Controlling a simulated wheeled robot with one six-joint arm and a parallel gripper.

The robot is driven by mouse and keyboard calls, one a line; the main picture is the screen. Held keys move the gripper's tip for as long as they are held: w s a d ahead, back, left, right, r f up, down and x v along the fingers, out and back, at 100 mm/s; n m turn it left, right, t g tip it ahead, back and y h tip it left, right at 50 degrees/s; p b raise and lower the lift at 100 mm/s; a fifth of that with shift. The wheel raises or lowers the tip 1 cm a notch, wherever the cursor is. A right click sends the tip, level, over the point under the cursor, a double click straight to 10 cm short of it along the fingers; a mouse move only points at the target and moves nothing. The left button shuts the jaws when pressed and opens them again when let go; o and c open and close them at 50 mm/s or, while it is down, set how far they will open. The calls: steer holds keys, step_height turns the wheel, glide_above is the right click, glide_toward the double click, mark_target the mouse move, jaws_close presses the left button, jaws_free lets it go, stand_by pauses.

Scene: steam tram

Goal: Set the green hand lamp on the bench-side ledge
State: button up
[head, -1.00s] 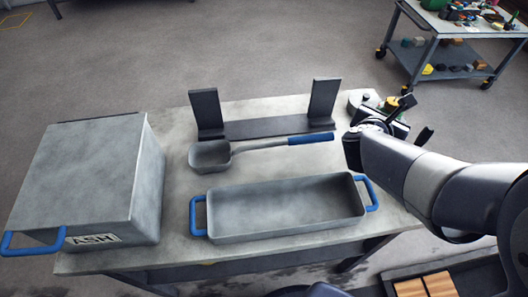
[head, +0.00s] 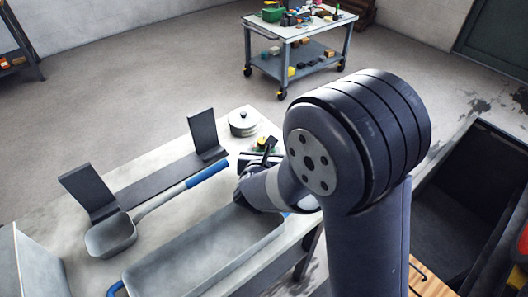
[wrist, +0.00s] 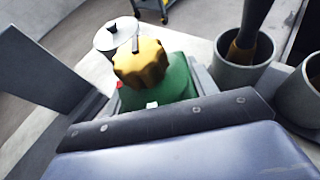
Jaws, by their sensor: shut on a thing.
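The green hand lamp (wrist: 178,82), with a ribbed yellow cap (wrist: 141,64), stands just beyond my wrist in the wrist view. My gripper (head: 262,155) is shut on it above the far right end of the grey worktable (head: 30,212). In the head view my arm hides most of the lamp, and only a little yellow shows by the gripper. In the wrist view the fingertips are mostly hidden. I cannot tell whether the lamp touches the tabletop. I cannot make out which surface is the bench-side ledge.
A lidded pot (head: 243,122), a black rack (head: 150,180), a blue-handled scoop (head: 112,237) and a grey tray (head: 200,262) crowd the worktable. Grey cups (wrist: 244,75) stand right of the lamp. A trolley (head: 300,40) stands behind; a dark open bin (head: 465,200) is at right.

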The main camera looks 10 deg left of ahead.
steer(key=shift+f+b, duration=0.25)
steer(key=shift+b, duration=0.15)
steer(key=o, duration=1.4)
steer(key=shift+c, duration=0.2)
